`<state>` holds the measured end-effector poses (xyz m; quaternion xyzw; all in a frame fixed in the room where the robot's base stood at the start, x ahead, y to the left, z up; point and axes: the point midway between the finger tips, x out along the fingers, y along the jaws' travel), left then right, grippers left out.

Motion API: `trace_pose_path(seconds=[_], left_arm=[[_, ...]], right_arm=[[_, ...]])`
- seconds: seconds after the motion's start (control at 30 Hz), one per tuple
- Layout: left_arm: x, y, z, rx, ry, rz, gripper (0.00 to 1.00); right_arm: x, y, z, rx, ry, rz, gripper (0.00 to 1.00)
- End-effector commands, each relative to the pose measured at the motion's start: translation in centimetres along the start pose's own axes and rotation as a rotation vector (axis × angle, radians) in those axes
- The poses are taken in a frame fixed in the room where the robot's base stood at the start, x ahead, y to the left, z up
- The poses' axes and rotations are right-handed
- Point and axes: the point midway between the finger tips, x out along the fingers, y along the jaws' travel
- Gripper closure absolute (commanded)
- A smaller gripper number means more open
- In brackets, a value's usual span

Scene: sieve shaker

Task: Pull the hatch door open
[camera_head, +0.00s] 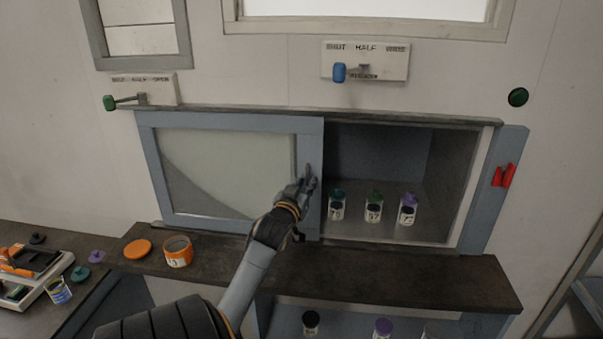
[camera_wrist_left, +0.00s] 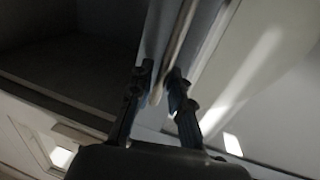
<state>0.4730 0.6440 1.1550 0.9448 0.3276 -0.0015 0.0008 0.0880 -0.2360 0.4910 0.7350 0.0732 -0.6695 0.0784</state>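The hatch door (camera_head: 225,222) is a sliding glass pane in a blue-grey frame. It covers the left part of the wall hatch, and the right part stands open. Its upright handle (camera_head: 308,157) is on the right side of the frame. My left gripper (camera_head: 308,182) is at this handle. In the left wrist view, the fingers (camera_wrist_left: 162,84) are on either side of the pale handle bar (camera_wrist_left: 174,52), with little room between; they look shut on it, though contact is hard to see. The dark hatch inside shows at left there. My right gripper is not in view.
Several jars stand in the hatch (camera_head: 375,205). A brown shelf (camera_head: 400,275) runs below, with an orange jar (camera_head: 177,252) and orange lid (camera_head: 137,249) at left. Levers with blue (camera_head: 339,73) and green (camera_head: 109,103) knobs sit above. Red clips (camera_head: 503,176) are at right.

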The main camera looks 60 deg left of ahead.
Motion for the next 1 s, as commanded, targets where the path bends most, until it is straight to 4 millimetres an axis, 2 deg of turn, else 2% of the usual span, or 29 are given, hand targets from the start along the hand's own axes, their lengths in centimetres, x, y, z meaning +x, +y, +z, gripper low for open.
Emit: trace_pose_path(seconds=[0.17,0.4,0.53,0.7,1.0], left_arm=[[-2.8,0.0,0.1,0.001,-0.001,0.000,0.81],[-8.0,0.0,0.2,0.000,-0.005,-0.001,0.81],[-10.1,0.0,0.2,-0.001,-0.005,0.000,0.81],[-11.6,0.0,0.2,-0.001,-0.004,0.000,0.81],[-11.8,0.0,0.1,0.000,-0.004,0.000,0.81]], right_arm=[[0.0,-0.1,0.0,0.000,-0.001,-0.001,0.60],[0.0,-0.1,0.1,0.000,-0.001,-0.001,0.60],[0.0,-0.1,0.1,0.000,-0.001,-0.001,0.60],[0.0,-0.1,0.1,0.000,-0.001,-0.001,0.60],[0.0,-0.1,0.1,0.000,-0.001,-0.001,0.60]])
